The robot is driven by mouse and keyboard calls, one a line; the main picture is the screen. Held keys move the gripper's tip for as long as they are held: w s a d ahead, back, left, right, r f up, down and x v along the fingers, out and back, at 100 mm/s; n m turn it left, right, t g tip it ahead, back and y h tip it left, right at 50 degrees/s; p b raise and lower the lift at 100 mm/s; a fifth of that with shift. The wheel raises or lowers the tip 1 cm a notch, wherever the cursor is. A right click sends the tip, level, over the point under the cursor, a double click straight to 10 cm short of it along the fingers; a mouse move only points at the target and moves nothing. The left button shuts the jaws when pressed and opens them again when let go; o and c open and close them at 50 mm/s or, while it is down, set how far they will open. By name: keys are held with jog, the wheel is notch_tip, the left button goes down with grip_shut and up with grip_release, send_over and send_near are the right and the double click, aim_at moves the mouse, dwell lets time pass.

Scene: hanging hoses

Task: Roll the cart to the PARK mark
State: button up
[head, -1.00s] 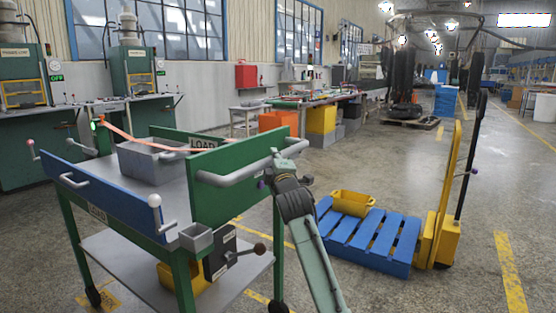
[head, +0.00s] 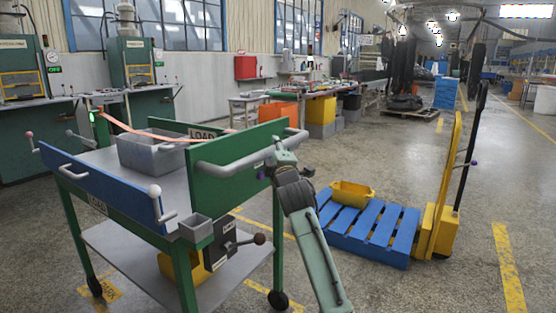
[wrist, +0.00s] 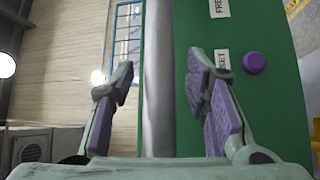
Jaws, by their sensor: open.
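The cart has a green end panel (head: 240,165), a blue side panel (head: 95,180) and a grey top. A pale grey push handle (head: 230,165) runs along the green panel. My gripper (head: 277,157) is at the handle's right part. In the wrist view, my gripper (wrist: 163,75) is open, with the handle bar (wrist: 157,90) between its fingers and a gap on each side. A purple button (wrist: 254,63) and two white labels are on the green panel there. A yellow floor mark (head: 103,290) shows by the cart's left wheel; its lettering is hard to read.
A grey bin (head: 155,150) stands on the cart top; a yellow bin (head: 180,268) and a dark lever box (head: 222,245) are lower down. A blue pallet (head: 370,230) and yellow pallet truck (head: 437,230) stand to the right. Green machines (head: 30,140) line the left. Floor beyond the pallet truck is open.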

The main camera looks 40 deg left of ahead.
jog(key=v, duration=1.1)
jog(key=shift+d, duration=0.1)
